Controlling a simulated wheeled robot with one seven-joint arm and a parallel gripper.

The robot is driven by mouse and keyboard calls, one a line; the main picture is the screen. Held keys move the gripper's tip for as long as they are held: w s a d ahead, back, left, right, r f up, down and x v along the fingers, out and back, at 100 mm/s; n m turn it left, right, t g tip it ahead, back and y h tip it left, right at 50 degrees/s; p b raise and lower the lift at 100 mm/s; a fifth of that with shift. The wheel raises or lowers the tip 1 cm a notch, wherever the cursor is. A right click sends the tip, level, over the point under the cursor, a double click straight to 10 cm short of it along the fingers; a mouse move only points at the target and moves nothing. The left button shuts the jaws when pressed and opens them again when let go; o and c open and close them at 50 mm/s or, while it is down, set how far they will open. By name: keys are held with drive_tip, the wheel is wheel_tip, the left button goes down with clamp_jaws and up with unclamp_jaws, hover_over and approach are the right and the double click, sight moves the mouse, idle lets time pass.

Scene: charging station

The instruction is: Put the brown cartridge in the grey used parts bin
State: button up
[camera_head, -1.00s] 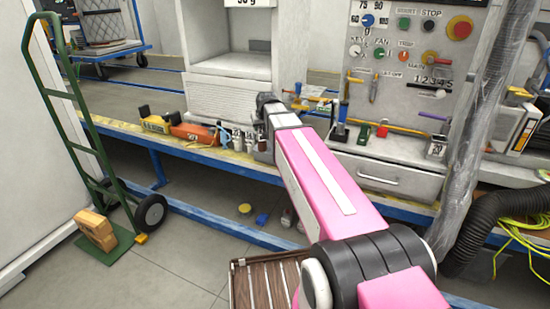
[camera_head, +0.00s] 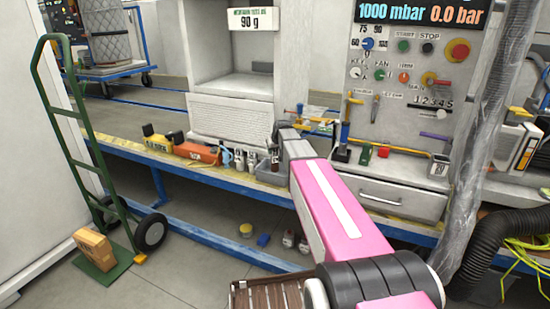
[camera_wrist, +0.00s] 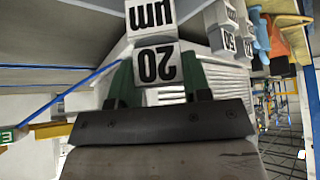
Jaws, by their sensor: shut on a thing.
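My gripper (camera_wrist: 158,85) is shut on a piece with white labels reading "20" and "µm" (camera_wrist: 155,66), upside down in the wrist view. Its green fingers stand on either side of it. No brown shows on the labelled faces, and I cannot tell the colour of the rest. In the head view my gripper end (camera_head: 284,133) is above the bench edge, and the held piece cannot be made out there. A small grey box (camera_head: 270,175), perhaps the used parts bin, sits on the bench edge just below my gripper end; its inside is hidden.
Small labelled pieces (camera_head: 240,161) and an orange tool (camera_head: 197,152) stand on the bench left of the grey box. A control panel (camera_head: 405,75) rises behind on the right. A green hand truck (camera_head: 78,140) with a brown box (camera_head: 94,243) stands left.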

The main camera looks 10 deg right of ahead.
sight(276, 154)
drive_tip(key=shift+d+f, duration=0.1)
drive_tip(key=shift+f, duration=2.1)
drive_tip(key=o, duration=1.2)
drive_tip(key=v, duration=1.2)
drive_tip(key=s+f+g, duration=0.2)
drive_tip(key=s+f, duration=0.4)
drive_tip(key=s, duration=0.4)
drive_tip(key=s+a+f+m+g, duration=0.1)
drive_tip(key=s+f+g, duration=0.1)
drive_tip(key=s+f, duration=0.4)
drive_tip(key=s+f+m+g+h, duration=0.1)
drive_tip(key=s+f, duration=0.5)
drive_tip(key=s, duration=0.8)
drive_tip(key=shift+s+a+f+g, duration=0.1)
drive_tip(key=shift+a+f+g, duration=0.3)
drive_tip(key=shift+g, duration=0.3)
